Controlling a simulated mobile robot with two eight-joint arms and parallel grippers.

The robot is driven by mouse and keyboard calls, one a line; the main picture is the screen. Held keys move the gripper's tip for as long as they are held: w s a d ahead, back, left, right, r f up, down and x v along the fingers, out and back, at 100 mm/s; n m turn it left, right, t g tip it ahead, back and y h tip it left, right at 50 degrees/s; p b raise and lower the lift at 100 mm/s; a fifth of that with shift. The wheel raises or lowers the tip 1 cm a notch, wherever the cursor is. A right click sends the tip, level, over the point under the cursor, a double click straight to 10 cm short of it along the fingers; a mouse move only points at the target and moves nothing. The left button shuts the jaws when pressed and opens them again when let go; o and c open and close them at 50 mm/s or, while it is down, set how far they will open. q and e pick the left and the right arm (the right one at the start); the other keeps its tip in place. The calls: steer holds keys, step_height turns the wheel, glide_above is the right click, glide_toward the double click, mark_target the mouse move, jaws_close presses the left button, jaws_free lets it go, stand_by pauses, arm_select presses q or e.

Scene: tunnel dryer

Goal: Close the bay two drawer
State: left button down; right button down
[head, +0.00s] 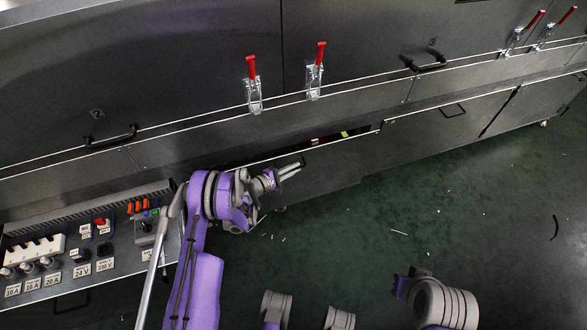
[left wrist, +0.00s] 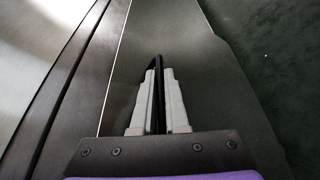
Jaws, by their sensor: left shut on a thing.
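A dark grey drawer (head: 335,170) low in the long machine stands partly pulled out, with a gap along its top showing small red and yellow-green things inside. Its front also shows in the left wrist view (left wrist: 205,75). My left gripper (head: 289,171) reaches the drawer front from the left. In the left wrist view its two grey fingers (left wrist: 155,92) are shut on a thin black bar, the drawer handle (left wrist: 157,66). I cannot read a bay number on this drawer.
A control panel (head: 112,262) with switches and knobs stands at lower left. Red-handled clamps (head: 253,85) and black door handles (head: 110,137) line the machine above. Another drawer front (head: 440,122) lies to the right. The green floor (head: 410,210) before the drawer is mostly clear, with small white scraps.

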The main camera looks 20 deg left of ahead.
mark_target(284, 162)
arm_select(q)
steer(key=shift+a, duration=0.1)
steer(key=w+a, duration=0.1)
steer(key=w+a+b, duration=0.1)
steer(key=w, duration=0.1)
steer(key=shift+w+a+f, duration=0.1)
steer(key=shift+w+a, duration=0.1)
steer(key=shift+w, duration=0.1)
steer(key=c, duration=1.2)
jaws_free()
steer(key=shift+a, duration=0.1)
steer(key=v, duration=1)
steer(key=shift+s+a+r, duration=0.2)
steer(key=shift+s+r, duration=0.05)
steer(key=shift+r, duration=0.1)
